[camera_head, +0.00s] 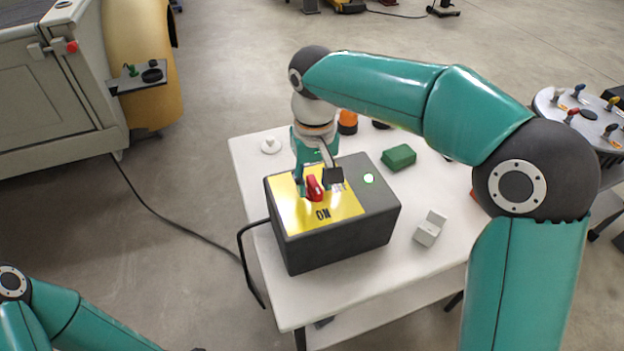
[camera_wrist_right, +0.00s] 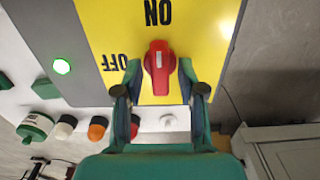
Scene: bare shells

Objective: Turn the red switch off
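The red switch (camera_head: 314,188) sits on the yellow plate (camera_head: 346,207) on top of a dark grey box (camera_head: 335,248). In the right wrist view the red switch (camera_wrist_right: 159,66) lies lengthwise in line with the ON label (camera_wrist_right: 158,12); the OFF label (camera_wrist_right: 115,62) is to its left. My right gripper (camera_head: 317,182) is over the plate at the switch. In the right wrist view the right gripper (camera_wrist_right: 160,93) is open, one finger on each side of the switch's near end, with gaps showing. My left gripper is out of view; only its arm shows at bottom left.
A lit green lamp (camera_head: 368,178) is on the box. The white table (camera_head: 350,300) also holds a green block (camera_head: 398,157), a light grey bracket (camera_head: 430,229) and an orange-and-black knob (camera_head: 347,122). A black cable (camera_head: 241,255) hangs from the box's left side.

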